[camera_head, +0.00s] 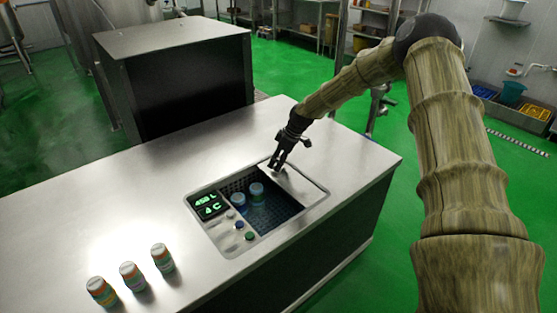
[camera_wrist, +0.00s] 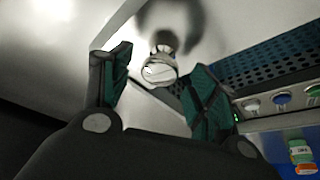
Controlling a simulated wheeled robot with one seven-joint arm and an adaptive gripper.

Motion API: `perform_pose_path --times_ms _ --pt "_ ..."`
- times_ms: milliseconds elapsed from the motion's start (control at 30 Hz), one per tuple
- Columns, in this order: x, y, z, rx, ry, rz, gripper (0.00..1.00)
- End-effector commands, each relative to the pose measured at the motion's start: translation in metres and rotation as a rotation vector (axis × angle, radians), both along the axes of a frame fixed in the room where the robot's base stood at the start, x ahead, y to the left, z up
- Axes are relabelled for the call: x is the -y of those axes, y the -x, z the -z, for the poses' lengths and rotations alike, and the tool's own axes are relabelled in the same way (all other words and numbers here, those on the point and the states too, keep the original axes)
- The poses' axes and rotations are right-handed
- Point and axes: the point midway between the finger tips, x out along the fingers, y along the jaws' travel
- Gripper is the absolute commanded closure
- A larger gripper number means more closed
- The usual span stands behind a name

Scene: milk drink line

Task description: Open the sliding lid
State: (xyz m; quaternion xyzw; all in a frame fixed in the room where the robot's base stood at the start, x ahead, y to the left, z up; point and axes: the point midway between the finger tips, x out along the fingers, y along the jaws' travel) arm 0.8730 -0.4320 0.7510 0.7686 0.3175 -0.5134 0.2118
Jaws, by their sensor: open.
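The sliding lid (camera_head: 298,186) is a pale metal panel at the right end of a recessed cooler in the counter. It stands partly open, with the left part of the cooler uncovered. My gripper (camera_head: 276,164) reaches down over the lid's upper left part, pointing down and to the left. In the wrist view my gripper (camera_wrist: 159,62) is open, its two dark green-padded fingers spread. A round shiny knob (camera_wrist: 160,70) on the lid (camera_wrist: 85,25) shows between and just beyond the fingertips. I cannot tell whether either finger touches it.
Two bottles (camera_head: 257,191) stand inside the open part of the cooler. A panel with a green display (camera_head: 209,204) and several buttons borders it on the left. Three bottles (camera_head: 162,258) stand on the counter (camera_head: 110,220) at the front left. The counter around the lid is clear.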

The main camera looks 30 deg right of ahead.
Motion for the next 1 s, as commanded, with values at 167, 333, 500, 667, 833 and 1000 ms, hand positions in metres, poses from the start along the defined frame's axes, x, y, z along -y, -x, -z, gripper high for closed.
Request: perform_pose_path --times_ms 167,333,500,667,833,1000 --pt "0.003 0.002 -0.01 0.002 0.001 0.001 0.4" --pt "0.009 0.008 -0.03 0.001 0.0 0.0 0.4" --pt "0.017 0.015 -0.054 0.003 0.0 0.001 0.4" --pt "0.023 0.021 -0.076 0.002 -0.001 0.0 0.4" --pt "0.029 0.027 -0.095 0.002 -0.001 0.0 0.4" --pt "0.032 0.031 -0.107 0.001 -0.001 0.0 0.4"
